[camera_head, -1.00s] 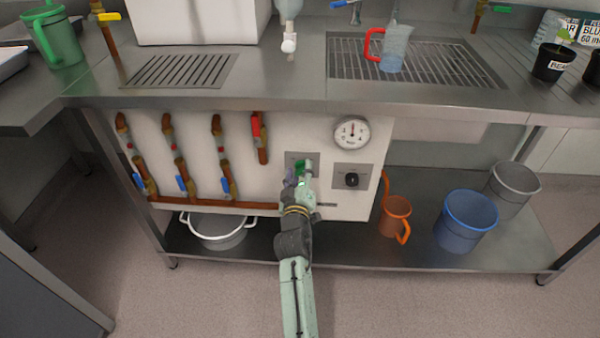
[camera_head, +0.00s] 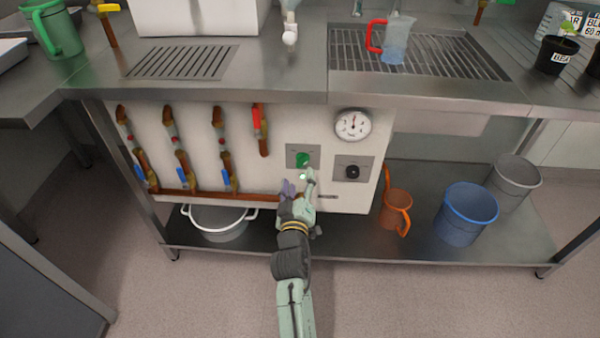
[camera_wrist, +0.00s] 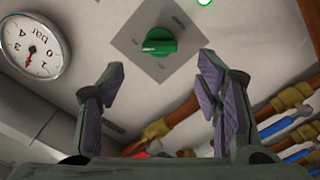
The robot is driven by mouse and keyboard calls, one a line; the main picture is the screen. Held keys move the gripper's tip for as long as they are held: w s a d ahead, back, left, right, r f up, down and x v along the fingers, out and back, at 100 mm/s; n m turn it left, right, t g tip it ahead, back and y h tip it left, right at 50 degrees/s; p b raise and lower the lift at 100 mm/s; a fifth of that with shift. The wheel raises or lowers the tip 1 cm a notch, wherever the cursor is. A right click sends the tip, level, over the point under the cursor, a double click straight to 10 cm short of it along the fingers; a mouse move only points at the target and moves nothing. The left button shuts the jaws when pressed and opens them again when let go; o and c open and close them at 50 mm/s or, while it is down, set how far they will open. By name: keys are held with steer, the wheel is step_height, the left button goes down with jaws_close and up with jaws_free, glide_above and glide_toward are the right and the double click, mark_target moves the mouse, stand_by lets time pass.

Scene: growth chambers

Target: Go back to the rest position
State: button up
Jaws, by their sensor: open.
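My gripper (camera_head: 299,185) is open and empty in front of the white panel (camera_head: 345,200) under the bench, just below a green knob (camera_head: 302,160) on a grey plate. The wrist view is turned over, so the gauge (camera_wrist: 30,47) reads upside down there.
A black knob (camera_head: 352,172) and the gauge (camera_head: 352,124) sit to the right of my gripper. Pipes with red and blue valve handles (camera_head: 183,178) are at left. The bench edge (camera_head: 280,97) overhangs. A pot (camera_head: 218,222), orange jug (camera_head: 396,208) and blue bucket (camera_head: 467,212) stand on the shelf.

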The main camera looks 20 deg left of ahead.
steer(key=shift+s+d, duration=0.1)
steer(key=shift+s, duration=0.2)
steer(key=shift+r, duration=0.1)
